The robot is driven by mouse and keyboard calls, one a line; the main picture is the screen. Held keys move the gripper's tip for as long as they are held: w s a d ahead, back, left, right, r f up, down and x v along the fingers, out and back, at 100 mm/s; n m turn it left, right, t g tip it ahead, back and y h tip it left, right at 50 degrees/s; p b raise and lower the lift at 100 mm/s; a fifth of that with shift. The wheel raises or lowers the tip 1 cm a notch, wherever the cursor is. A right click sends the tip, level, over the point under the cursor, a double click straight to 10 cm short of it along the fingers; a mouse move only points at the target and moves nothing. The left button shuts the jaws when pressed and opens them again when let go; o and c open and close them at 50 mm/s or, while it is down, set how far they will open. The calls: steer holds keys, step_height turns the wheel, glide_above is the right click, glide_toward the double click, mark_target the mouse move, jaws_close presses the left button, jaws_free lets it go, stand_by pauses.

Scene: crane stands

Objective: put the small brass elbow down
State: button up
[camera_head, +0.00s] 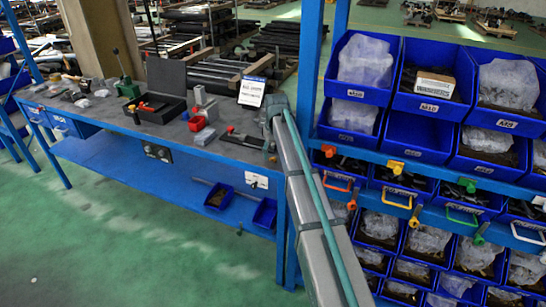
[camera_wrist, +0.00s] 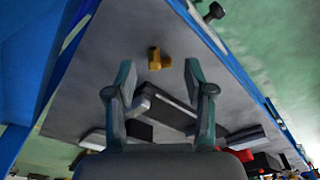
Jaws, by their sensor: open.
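The small brass elbow (camera_wrist: 157,59) lies on the grey bench top (camera_wrist: 185,40) in the wrist view, just beyond the fingertips and midway between them. My gripper (camera_wrist: 159,78) is open, its two green-tipped fingers standing apart on either side, with nothing held between them. I see no contact between the fingers and the elbow. In the head view my arm reaches to the right end of the workbench (camera_head: 225,148). I cannot make out the elbow or the fingers there.
A blue rack post stands close beside my arm, with blue bins (camera_head: 362,68) stacked to the right. Red blocks (camera_head: 197,123), an open black case (camera_head: 165,85) and a white sign (camera_head: 252,91) stand on the bench left of my arm. The bench's front edge is near.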

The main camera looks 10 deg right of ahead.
step_height(320, 180, up, 10)
steer(key=s+b, duration=0.1)
steer(key=shift+s+r, duration=0.15)
steer(key=shift+d, duration=0.1)
